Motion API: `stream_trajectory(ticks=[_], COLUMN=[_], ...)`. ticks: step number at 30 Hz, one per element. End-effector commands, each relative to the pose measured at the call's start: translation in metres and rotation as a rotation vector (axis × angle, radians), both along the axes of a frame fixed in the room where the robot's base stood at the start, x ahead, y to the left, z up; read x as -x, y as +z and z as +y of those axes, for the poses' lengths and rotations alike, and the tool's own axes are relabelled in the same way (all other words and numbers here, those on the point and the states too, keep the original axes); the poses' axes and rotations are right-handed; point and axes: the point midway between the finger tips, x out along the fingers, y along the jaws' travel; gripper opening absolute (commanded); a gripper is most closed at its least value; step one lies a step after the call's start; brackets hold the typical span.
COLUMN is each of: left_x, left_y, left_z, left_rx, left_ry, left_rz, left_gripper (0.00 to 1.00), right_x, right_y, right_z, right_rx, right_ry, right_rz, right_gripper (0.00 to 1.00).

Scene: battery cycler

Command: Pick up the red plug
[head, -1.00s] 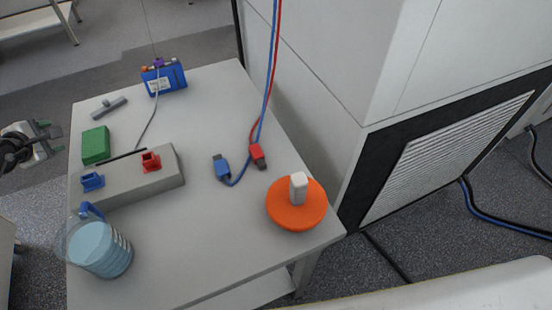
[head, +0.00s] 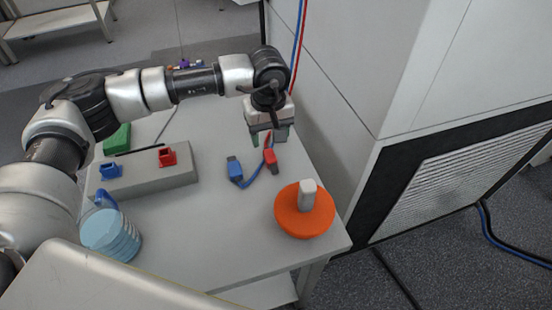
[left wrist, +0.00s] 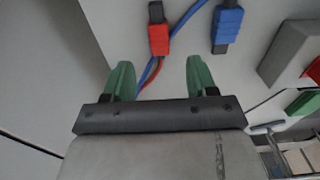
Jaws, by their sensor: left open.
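The red plug (head: 270,160) lies on the table with its red cable running back toward the cabinet. The blue plug (head: 234,168) lies to its left. My left gripper (head: 269,134) hangs above the table just behind the red plug, pointing down, open and empty. In the left wrist view my left gripper (left wrist: 158,80) has its green fingertips spread. The red plug (left wrist: 159,38) shows beyond the fingertips, roughly between their lines, and does not touch them. The blue plug (left wrist: 227,26) is farther right there. My right gripper is not in view.
A grey block (head: 146,181) with a blue and a red socket stands left on the table. An orange disc (head: 291,217) with a white handle is at the right front. A beaker of blue liquid (head: 111,236) stands front left. A cabinet (head: 345,70) rises along the right.

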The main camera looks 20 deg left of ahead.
Motion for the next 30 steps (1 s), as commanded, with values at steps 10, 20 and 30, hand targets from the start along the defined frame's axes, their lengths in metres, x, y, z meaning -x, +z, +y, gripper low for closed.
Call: stream_trajectory(ticks=[10,20,30], left_x=[-0.001,-0.004,-0.004], left_y=[-0.034,-0.072,-0.072], left_z=[0.001,0.002,0.002], left_rx=[0.001,0.003,0.004], left_ry=[0.003,0.002,0.002], left_rz=[0.002,-0.002,-0.003], left_gripper=[0.57,0.57,0.36], right_x=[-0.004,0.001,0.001], right_y=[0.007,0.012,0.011], right_z=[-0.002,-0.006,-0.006], right_rx=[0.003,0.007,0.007], right_ry=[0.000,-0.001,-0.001], right_rz=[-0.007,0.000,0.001], right_gripper=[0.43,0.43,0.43])
